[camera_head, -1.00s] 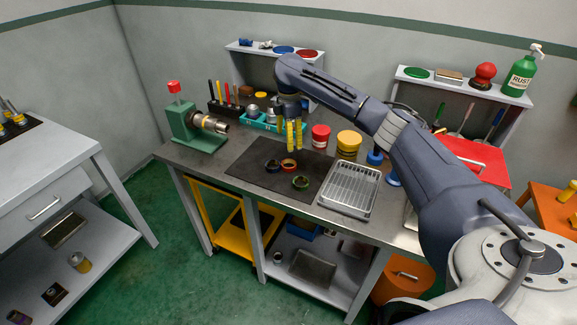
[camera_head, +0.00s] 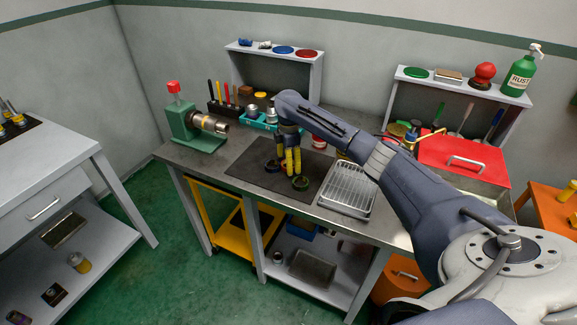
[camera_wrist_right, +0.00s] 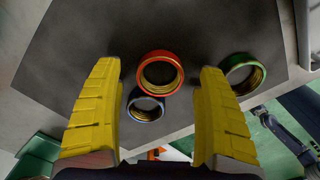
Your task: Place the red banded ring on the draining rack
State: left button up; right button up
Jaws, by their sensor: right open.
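The red banded ring (camera_wrist_right: 160,54) lies on the dark mat (camera_head: 250,151), between two other rings. It is mostly hidden behind the gripper in the head view. My right gripper (camera_head: 290,163) is open over the mat. In the wrist view its yellow fingers (camera_wrist_right: 160,85) stand wide apart, with the red and blue rings showing between them and nothing held. The draining rack (camera_head: 348,190) stands on the bench right of the mat and looks empty. My left gripper is not in view.
A green vise (camera_head: 196,132) stands at the bench's left end. A teal tray (camera_head: 262,122) and a tool holder are behind the mat. Red (camera_head: 319,141) and yellow containers stand partly behind my arm. A red toolbox (camera_head: 464,154) is at the right.

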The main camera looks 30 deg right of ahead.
jog(key=shift+f, duration=0.55)
jog(key=c, duration=1.5)
